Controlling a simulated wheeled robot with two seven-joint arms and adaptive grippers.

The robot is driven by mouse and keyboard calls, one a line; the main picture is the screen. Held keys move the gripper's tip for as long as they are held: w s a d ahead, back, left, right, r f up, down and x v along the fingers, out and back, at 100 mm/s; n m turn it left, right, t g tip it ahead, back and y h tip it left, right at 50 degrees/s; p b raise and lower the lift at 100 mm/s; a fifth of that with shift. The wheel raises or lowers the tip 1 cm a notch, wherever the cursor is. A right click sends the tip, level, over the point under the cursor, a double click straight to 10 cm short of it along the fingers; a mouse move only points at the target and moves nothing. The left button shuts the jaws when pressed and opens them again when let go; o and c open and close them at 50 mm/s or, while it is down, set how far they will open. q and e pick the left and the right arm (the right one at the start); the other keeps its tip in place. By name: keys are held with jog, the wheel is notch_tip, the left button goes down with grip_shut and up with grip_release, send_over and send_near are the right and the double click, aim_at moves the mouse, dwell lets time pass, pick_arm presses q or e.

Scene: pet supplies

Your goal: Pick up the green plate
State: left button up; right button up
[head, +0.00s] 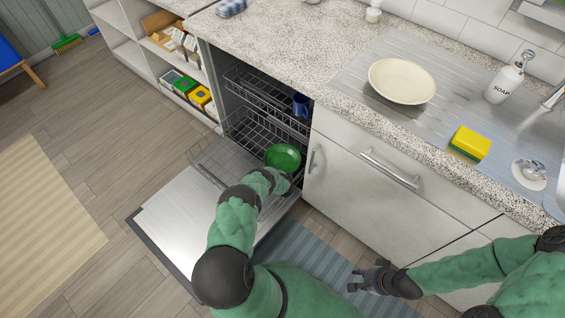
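The green plate (283,156) is tilted up in the lower rack of the open dishwasher, near its right side. My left arm reaches over the open dishwasher door, and my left gripper (287,183) is just below the plate, at or very near its lower edge. My wrist hides most of its fingers, so I cannot tell whether they touch or grip the plate. My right gripper (367,279) is open and empty, low in front of the cabinets and well away from the plate.
The dishwasher door (185,222) is folded down. A blue mug (300,105) is in the upper rack (262,95). The counter holds a cream plate (402,81), a sponge (469,144) and a soap bottle (504,82). A drawer handle (390,168) sticks out right of the dishwasher.

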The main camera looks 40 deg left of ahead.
pick_arm(q)
grip_shut()
jog(key=shift+r, duration=0.1)
jog(key=shift+r, duration=0.1)
notch_tip(320, 180, up, 10)
jog(key=p, duration=0.5)
